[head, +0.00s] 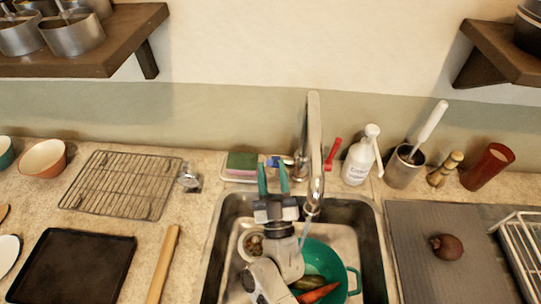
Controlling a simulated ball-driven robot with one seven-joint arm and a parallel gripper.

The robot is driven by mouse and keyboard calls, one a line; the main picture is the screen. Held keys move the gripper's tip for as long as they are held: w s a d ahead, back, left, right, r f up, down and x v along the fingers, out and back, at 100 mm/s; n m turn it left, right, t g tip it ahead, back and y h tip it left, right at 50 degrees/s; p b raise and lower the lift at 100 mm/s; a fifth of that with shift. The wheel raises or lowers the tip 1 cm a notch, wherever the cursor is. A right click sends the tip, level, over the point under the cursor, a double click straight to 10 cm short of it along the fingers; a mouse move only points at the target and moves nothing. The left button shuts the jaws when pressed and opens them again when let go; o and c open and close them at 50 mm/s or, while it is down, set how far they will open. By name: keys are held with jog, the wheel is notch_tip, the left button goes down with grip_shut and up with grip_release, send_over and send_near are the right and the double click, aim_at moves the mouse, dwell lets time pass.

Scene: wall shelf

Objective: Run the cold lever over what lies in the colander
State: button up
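The cold lever (275,161), blue, is at the left foot of the metal tap (315,150); a red lever (333,152) is on the right. My gripper (273,178) has two green fingers spread apart and nothing visible between them. Its fingertips are close to the blue lever in the picture; I cannot tell whether they touch it. The green colander (354,283) stands in the sink (376,262), partly hidden by my arm. An orange carrot (318,293) and a dark green vegetable (307,282) lie in it. A pale streak below the spout looks like running water.
A sponge (241,162) lies on a small tray left of the tap. A white soap bottle (357,162) and a metal cup (402,170) with a brush stand right of it. A wire rack (122,185) is left, a grey mat (420,275) with a beet (446,247) right.

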jog(key=s+d+p, duration=0.2)
jog(key=s+p, duration=0.1)
jog(key=s, duration=0.7)
jog(key=shift+d+r, duration=0.2)
